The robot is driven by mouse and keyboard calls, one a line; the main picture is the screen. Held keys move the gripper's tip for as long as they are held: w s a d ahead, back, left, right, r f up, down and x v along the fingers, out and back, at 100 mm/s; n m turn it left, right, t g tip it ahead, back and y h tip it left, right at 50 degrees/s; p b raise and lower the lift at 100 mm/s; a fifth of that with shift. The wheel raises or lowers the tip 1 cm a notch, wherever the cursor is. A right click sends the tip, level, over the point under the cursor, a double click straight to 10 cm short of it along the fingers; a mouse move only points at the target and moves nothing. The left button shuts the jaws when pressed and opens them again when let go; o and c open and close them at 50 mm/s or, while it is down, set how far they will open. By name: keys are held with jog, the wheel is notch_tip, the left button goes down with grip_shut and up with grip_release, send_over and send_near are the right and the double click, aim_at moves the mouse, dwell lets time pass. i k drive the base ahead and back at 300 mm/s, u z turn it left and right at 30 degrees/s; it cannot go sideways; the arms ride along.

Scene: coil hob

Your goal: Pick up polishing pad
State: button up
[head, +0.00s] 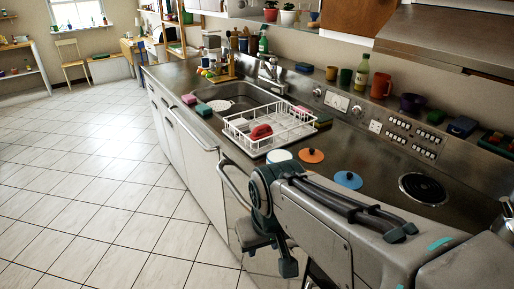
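Which item is the polishing pad I cannot tell for sure. Flat round pieces lie on the steel counter beside the dish rack: an orange disc (311,155) and a blue disc (348,180), each with a small knob-like centre, and a whitish round piece (279,155). Pink (189,99) and green (203,110) sponge-like blocks lie at the counter's front edge by the sink. My gripper (268,251) hangs in front of the cabinet fronts, below counter height. Its fingers look apart, with nothing visible between them.
A white wire dish rack (268,127) holds a red item (261,132). A coil burner (422,188) is at the right. Cups and a bottle (361,73) line the back ledge. My arm hides part of the front counter. The tiled floor (90,170) at left is clear.

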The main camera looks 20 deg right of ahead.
aim_at(188, 99)
jog(key=k, duration=0.1)
jog(key=u, duration=0.95)
jog(key=i, duration=3.3)
jog(key=z, duration=1.45)
jog(key=i, duration=1.05)
jog(key=z, duration=0.85)
